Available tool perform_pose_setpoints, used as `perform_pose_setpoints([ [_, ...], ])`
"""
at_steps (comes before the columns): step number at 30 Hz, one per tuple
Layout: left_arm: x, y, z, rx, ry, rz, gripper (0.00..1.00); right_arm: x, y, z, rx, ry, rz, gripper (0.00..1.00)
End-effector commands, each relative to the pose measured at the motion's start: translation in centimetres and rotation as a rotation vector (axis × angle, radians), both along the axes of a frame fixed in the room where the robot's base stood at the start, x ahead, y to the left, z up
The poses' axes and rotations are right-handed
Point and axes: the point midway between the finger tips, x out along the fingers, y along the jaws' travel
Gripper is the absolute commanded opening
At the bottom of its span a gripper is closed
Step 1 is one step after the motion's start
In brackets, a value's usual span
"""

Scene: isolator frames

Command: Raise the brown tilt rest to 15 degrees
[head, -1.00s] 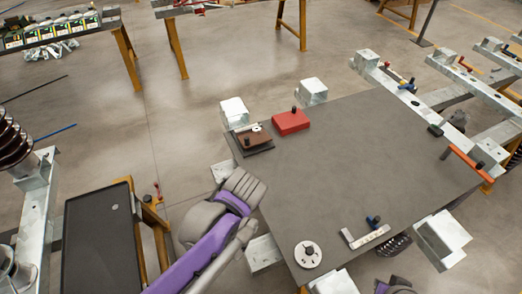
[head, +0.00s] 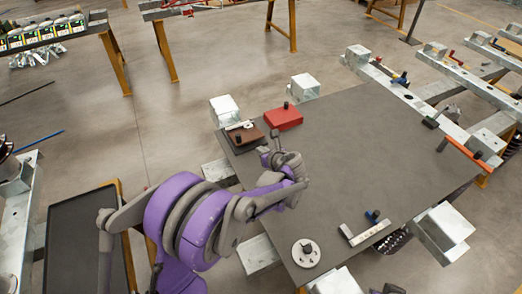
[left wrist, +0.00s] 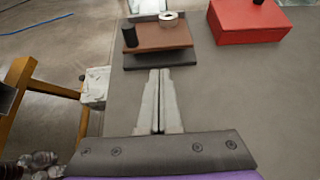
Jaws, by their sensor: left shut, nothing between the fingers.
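The brown tilt rest (head: 251,139) is a small brown board over a dark base plate (left wrist: 160,60) at the table's far left corner. In the left wrist view the brown board (left wrist: 165,38) looks low and nearly flat; its exact angle cannot be told. A black knob (left wrist: 130,36) stands at its left side and a pale ring-shaped part (left wrist: 168,18) at its back. My left gripper (head: 266,153) is just in front of the rest. Its two fingers (left wrist: 160,72) are together and empty, pointing at the base's front edge. My right gripper is not in view.
A red block (head: 284,119) with a black knob sits right of the rest. A round pale disc (head: 306,253) and an angled metal piece (head: 366,235) lie near the table's front. The grey tabletop's middle (head: 360,160) is clear. Metal beams stand to the right.

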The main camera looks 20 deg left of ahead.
Motion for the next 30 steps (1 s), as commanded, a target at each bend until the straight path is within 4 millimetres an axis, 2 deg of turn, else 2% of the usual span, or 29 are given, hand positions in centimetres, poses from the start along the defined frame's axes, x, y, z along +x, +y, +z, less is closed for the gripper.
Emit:
perform_pose_setpoints([
  [6,2.4,2.7,-2.2,-0.002,-0.001,0.004,0.0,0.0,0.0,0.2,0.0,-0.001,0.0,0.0],
  [13,3.9,4.3,-3.6,-0.002,-0.001,0.002,0.0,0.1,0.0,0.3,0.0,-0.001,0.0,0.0],
  [25,4.1,4.6,-3.9,-0.003,-0.001,0.002,0.0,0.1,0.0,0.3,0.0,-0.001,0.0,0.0],
  [30,4.2,4.8,-3.0,-0.044,0.035,0.003,0.0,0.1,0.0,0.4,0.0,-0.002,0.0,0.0],
])
